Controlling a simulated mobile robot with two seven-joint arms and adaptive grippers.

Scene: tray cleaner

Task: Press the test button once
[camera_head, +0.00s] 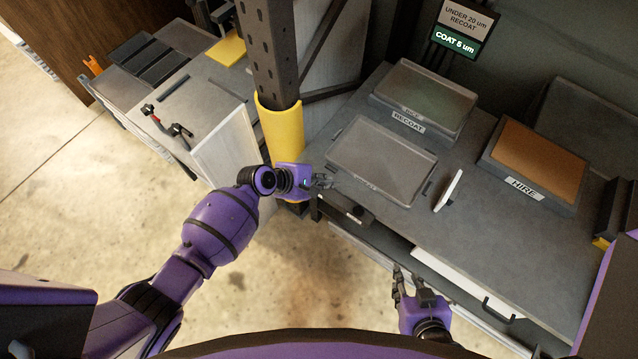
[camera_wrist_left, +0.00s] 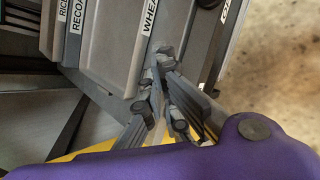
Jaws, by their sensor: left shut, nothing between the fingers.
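A dark box-like unit (camera_head: 347,207) sits at the counter's front edge, just below the left gripper; a labelled dark part (camera_wrist_left: 212,45) also shows in the left wrist view. I cannot make out a test button in either view. My right gripper (camera_head: 408,278) is open and empty in front of the counter.
A tray labelled RECOAT (camera_head: 425,97) and a brown one labelled HIRE (camera_head: 538,158) stand on the counter. A small white panel (camera_head: 448,190) stands between. A sign (camera_head: 460,28) reads "COAT 5 um". A post with yellow guard (camera_head: 279,130) is close behind the left gripper.

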